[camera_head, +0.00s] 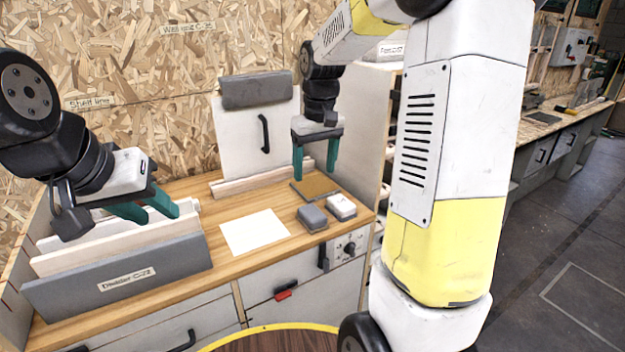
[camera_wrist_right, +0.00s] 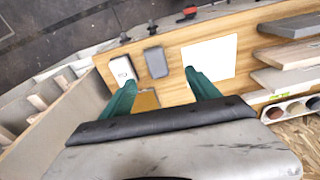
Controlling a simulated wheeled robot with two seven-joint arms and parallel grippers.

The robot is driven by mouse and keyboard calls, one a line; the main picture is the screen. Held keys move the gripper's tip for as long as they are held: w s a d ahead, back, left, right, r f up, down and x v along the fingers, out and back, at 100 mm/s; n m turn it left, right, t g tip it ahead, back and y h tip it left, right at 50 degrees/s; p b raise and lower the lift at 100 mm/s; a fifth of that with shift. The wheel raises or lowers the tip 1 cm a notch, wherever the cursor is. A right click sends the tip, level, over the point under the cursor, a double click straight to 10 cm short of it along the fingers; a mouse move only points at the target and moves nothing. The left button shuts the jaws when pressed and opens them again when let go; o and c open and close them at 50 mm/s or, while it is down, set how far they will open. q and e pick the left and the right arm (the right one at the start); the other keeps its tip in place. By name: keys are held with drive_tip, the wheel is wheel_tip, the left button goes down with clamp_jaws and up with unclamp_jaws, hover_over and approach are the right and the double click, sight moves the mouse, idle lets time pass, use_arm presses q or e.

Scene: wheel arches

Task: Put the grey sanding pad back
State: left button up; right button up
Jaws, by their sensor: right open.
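The grey sanding pad (camera_head: 312,218) lies on the wooden worktop, just left of a white block (camera_head: 341,206). It also shows in the right wrist view (camera_wrist_right: 156,62), beyond the fingertips. A flat brown mat (camera_head: 318,186) lies behind the two blocks, and part of it shows between the fingers in the right wrist view (camera_wrist_right: 147,99). My right gripper (camera_head: 315,174) is open and empty, pointing down above the brown mat, behind the pad and apart from it. My left gripper (camera_head: 148,212) is open and empty above the slotted rack at the left.
A white sheet (camera_head: 254,232) lies left of the pad. The grey-fronted rack (camera_head: 120,278) with upright boards fills the left worktop. A white panel (camera_head: 243,135) with a black handle stands at the back. Drawers and a knob (camera_head: 349,249) are below the front edge.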

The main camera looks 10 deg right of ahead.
drive_tip(key=s+a+r+m+t+y, duration=0.1)
drive_tip(key=s+r+t, duration=0.1)
drive_tip(key=s, duration=0.8)
drive_tip(key=s+a+r+m+t, duration=0.1)
drive_tip(key=s+r+t, duration=0.2)
drive_tip(key=s, duration=0.7)
drive_tip(key=shift+s+r+y, duration=0.35)
drive_tip(key=shift+r+y, duration=0.05)
drive_tip(key=shift+r, duration=0.5)
